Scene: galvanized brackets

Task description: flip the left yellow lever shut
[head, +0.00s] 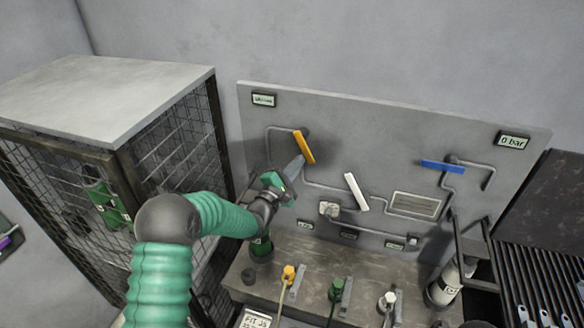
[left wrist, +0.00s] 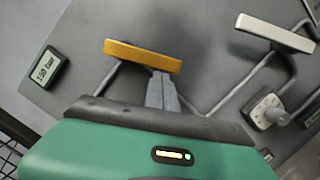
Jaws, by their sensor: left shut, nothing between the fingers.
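The left yellow lever (head: 304,147) is an orange-yellow bar on the upper left of the grey wall panel (head: 400,133). It stands steeply, leaning with its top to the left. In the left wrist view the lever (left wrist: 142,55) lies across the upper middle. My left gripper (head: 299,162) is shut and empty, its grey fingertips at the lever's lower end in the head view. In the left wrist view the shut fingers (left wrist: 162,85) reach up to the lever's lower edge; I cannot tell whether they touch. My right gripper is not in view.
A white lever (head: 356,192) and a blue lever (head: 442,167) sit farther right on the panel, joined by pipes. A wire cage (head: 110,95) stands left of my arm. Yellow, green and white connectors stand on the ledge (head: 320,265) below. A display (head: 513,141) reads 0 bar.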

